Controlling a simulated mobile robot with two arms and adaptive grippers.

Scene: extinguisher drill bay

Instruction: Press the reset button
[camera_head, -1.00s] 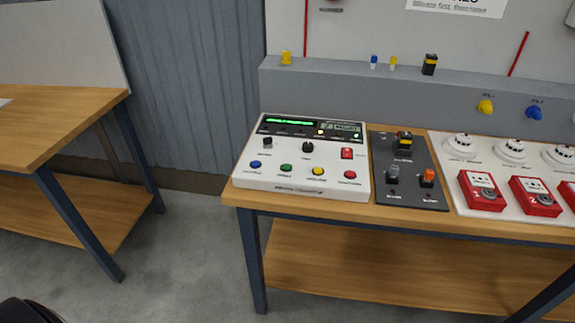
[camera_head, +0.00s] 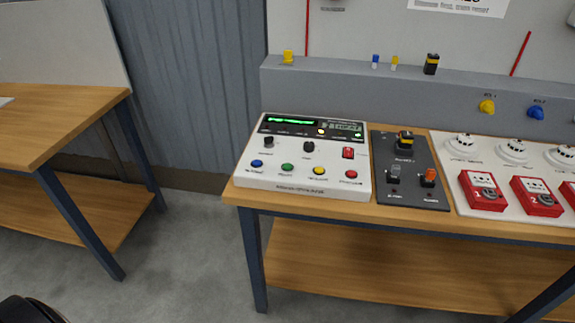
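A white control panel (camera_head: 330,190) lies on the wooden bench, with a dark display strip (camera_head: 290,121) along its back that shows a green line. Its front row has a blue button (camera_head: 257,164), a green button (camera_head: 288,168), a yellow button (camera_head: 319,171) and a red button (camera_head: 351,174). Behind them are two black knobs (camera_head: 308,146) and a red switch (camera_head: 348,153). The labels are too small to read, so I cannot tell which button is the reset. Neither of my grippers is in view.
Right of the panel is a dark switch plate (camera_head: 411,185), then a white board (camera_head: 470,210) with detectors (camera_head: 513,150) and red call boxes (camera_head: 483,191). Another wooden table (camera_head: 60,120) stands at left. Open floor (camera_head: 185,270) lies between it and the bench (camera_head: 300,204).

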